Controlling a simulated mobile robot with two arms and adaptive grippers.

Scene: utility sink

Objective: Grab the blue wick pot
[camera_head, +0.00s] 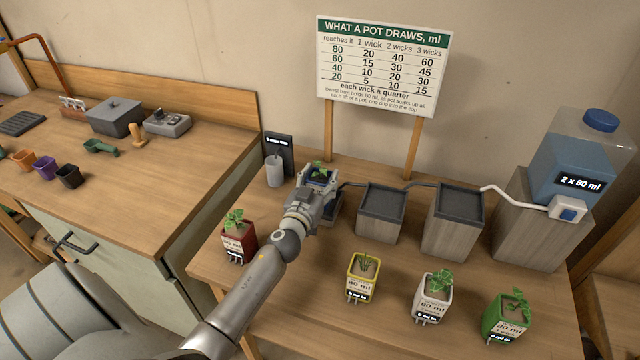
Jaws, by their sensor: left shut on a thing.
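The blue wick pot (320,178), with a small green plant in it, is at the back left of the front table. My left gripper (317,190) is shut on it, reaching from the front. The gripper and wrist hide most of the pot's front and its base. I cannot tell whether the pot is lifted or rests on something. My right gripper is not in view.
Red (238,241), yellow (362,277), white (431,296) and green (506,316) pots stand along the table's front. Two grey-topped boxes (380,212) (454,221) stand behind, linked by tubing to a water bottle (575,165). A grey cup (274,170) stands left of the blue pot.

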